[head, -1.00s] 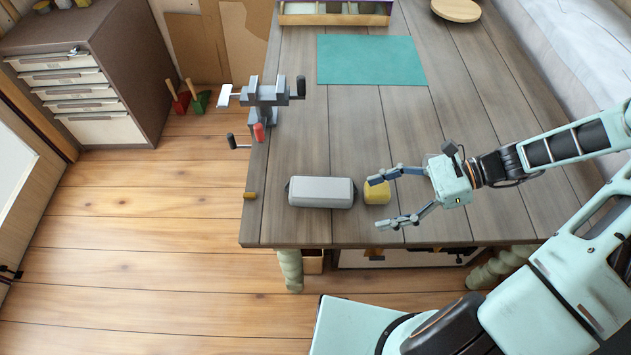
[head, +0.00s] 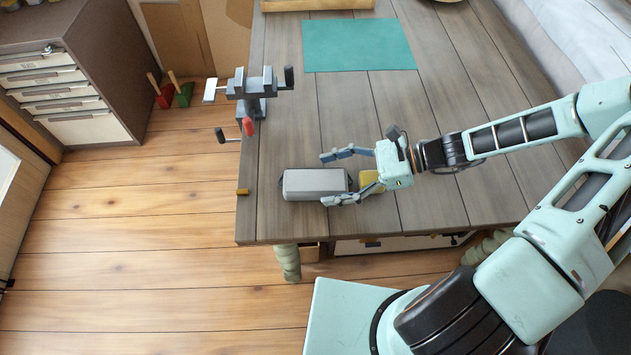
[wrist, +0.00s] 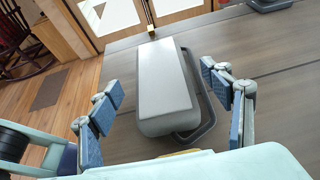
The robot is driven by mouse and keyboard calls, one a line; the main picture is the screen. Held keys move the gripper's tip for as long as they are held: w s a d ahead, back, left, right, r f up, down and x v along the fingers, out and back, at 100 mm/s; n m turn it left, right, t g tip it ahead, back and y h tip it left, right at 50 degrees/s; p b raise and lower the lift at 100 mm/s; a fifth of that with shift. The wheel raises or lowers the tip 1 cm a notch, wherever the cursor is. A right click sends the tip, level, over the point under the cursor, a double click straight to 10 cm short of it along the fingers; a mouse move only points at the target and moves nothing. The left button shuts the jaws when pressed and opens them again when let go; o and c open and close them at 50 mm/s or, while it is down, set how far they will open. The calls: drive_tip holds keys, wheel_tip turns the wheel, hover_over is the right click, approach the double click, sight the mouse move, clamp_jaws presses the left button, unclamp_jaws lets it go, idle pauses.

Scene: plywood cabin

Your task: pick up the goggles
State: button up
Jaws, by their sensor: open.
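A light-grey rounded block (head: 316,182) with a dark band at its ends lies near the table's front left. It is the only thing here that could be the goggles, but I cannot make out lenses. In the wrist view the grey block (wrist: 163,85) lies lengthwise, with a dark loop along its right side. My gripper (head: 327,178) is open and empty, its fingers spread to either side of the block. The near finger covers part of the block's front edge in the head view. I cannot tell the height of the fingertips.
A yellow block (head: 369,181) sits just right of the grey one, partly under my gripper. A grey vise (head: 252,92) with a red-tipped handle stands at the left edge. A teal mat (head: 358,45) lies farther back. The table between is clear.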

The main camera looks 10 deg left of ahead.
sight(299, 184)
drive_tip(key=shift+x, duration=1.1)
drive_tip(key=c, duration=1.2)
drive_tip(key=shift+c, duration=0.3)
